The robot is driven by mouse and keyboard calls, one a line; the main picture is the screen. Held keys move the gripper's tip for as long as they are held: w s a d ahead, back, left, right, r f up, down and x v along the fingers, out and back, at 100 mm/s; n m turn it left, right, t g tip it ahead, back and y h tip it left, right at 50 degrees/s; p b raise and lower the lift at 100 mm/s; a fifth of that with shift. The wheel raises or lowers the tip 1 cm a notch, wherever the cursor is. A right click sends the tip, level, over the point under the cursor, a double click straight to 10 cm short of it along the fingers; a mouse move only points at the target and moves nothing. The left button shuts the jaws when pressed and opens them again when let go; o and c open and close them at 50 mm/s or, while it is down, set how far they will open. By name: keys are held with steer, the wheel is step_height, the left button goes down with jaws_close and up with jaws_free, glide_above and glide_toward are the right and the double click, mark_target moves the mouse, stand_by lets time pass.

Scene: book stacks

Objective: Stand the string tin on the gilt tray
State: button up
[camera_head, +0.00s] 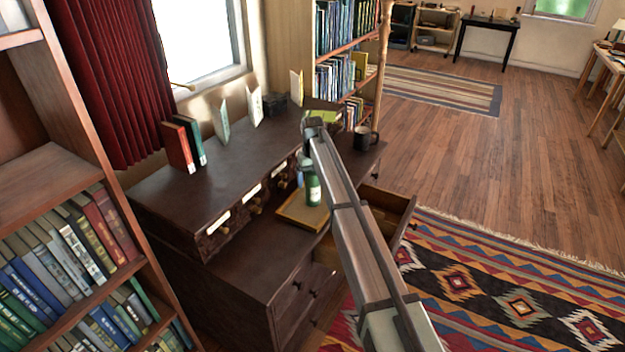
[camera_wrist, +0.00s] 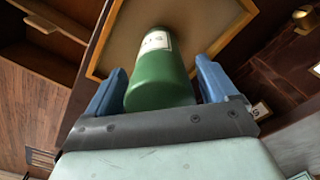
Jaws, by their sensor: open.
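The string tin (camera_head: 313,190) is a green cylinder with a pale label. It looks upright in the head view, with its lower end within the gilt tray's outline near the right side. In the wrist view the tin (camera_wrist: 158,75) lies between the two blue fingers, with the tray behind its far end. Its contact with the tray is hard to see. The gilt tray (camera_head: 290,216) is a shallow gold-rimmed tray on the dark desk; its rim also shows in the wrist view (camera_wrist: 104,40). My gripper (camera_wrist: 163,66) is open around the tin, its fingers close to the sides.
The desk (camera_head: 243,262) has a raised back with small drawers. An open drawer (camera_head: 392,212) juts out right of the tray. A dark mug (camera_head: 362,139) stands farther back. Red and teal books (camera_head: 180,147) stand on the upper ledge. The desk front left of the tray is clear.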

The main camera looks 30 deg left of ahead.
step_height(320, 180, up, 12)
steer(key=shift+r, duration=0.15)
stand_by(0.4)
steer(key=shift+d, duration=0.1)
steer(key=d+f+m, duration=0.2)
steer(key=d+f, duration=0.6)
steer(key=d, duration=0.6)
steer(key=d+f+m, duration=0.1)
steer(key=d+f, duration=0.8)
steer(key=d, duration=0.5)
steer(key=s+d+f+m, duration=0.2)
steer(key=s+d+f, duration=0.35)
steer(key=d, duration=0.55)
steer(key=s+d+f+m, duration=0.1)
steer(key=s+d+f, duration=0.5)
steer(key=d, duration=0.4)
steer(key=s+d+f+m, duration=0.2)
steer(key=s+d+f, duration=0.2)
steer(key=s+d, duration=0.5)
steer(key=s+d+f+g, duration=0.2)
steer(key=s+f, duration=0.4)
steer(key=s, duration=0.4)
steer(key=s+d+f+m+g, duration=0.1)
steer(key=s+d+f+g, duration=0.1)
steer(key=s+f, duration=0.5)
steer(key=s+d+f+g, duration=0.2)
steer(key=s+f, duration=0.5)
steer(key=s, duration=0.8)
steer(key=shift+f+g, duration=0.15)
steer(key=shift+g, duration=0.25)
